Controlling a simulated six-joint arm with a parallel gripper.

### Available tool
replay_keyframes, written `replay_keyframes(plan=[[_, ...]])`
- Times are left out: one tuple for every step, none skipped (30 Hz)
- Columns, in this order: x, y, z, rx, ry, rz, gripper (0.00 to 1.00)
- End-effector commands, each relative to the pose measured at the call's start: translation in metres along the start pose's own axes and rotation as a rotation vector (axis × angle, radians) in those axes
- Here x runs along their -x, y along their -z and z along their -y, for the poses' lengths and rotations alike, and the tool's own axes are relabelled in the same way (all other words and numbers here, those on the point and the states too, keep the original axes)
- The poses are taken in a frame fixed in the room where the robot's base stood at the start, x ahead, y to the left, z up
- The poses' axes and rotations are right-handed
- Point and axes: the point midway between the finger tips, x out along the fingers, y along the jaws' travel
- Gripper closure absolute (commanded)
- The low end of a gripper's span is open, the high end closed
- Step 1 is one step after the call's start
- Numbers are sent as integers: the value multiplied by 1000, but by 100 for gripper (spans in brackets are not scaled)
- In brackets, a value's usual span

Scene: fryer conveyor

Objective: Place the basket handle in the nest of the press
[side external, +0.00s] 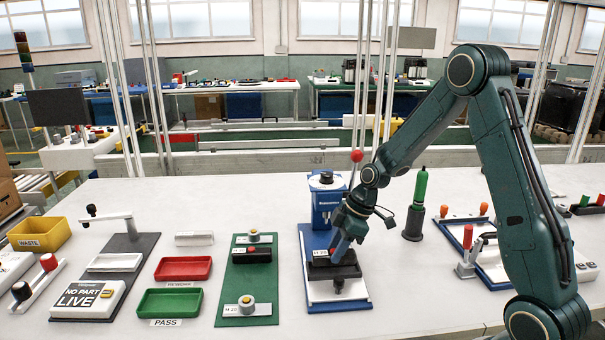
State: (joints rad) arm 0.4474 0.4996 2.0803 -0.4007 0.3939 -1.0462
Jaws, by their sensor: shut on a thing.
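The press (325,205) is a blue column with a black round top and a red-knobbed lever, on a blue and white base (338,297). My gripper (341,254) points down in front of the column, low over the nest area. It is shut on a dark piece that looks like the basket handle (346,270), at the level of the black nest block. The fingers and the dark colour hide where the handle ends and the nest begins. I cannot tell whether the handle is seated or just above.
Left of the press lies a green fixture plate (250,285) with knobs and a black bar. Beyond it are a red tray (183,268), a green tray (170,302) and a yellow waste bin (40,233). A green-topped post (418,205) stands right of the press.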

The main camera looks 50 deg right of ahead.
Motion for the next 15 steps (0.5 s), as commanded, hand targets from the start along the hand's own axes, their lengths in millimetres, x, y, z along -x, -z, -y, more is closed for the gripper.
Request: replay_keyframes(plan=[[-6, -3, 1, -1, 4, 2, 93], [-9, -4, 1, -1, 3, 1, 93], [-13, -5, 1, -2, 3, 1, 93], [-15, -6, 1, -2, 3, 2, 93], [-17, -7, 1, -2, 3, 2, 93], [-18, -8, 1, -1, 2, 1, 93], [-19, -8, 1, 0, 1, 1, 93], [-19, -8, 0, 0, 0, 0, 93], [-19, -8, 0, 0, 0, 0, 93], [-19, -8, 0, 0, 0, 0, 93], [-19, -8, 0, 0, 0, 0, 93], [-19, -8, 0, 0, 0, 0, 93], [-19, -8, 0, 0, 0, 0, 93], [-19, -8, 0, 0, 0, 0, 93], [-19, -8, 0, 0, 0, 0, 93]])
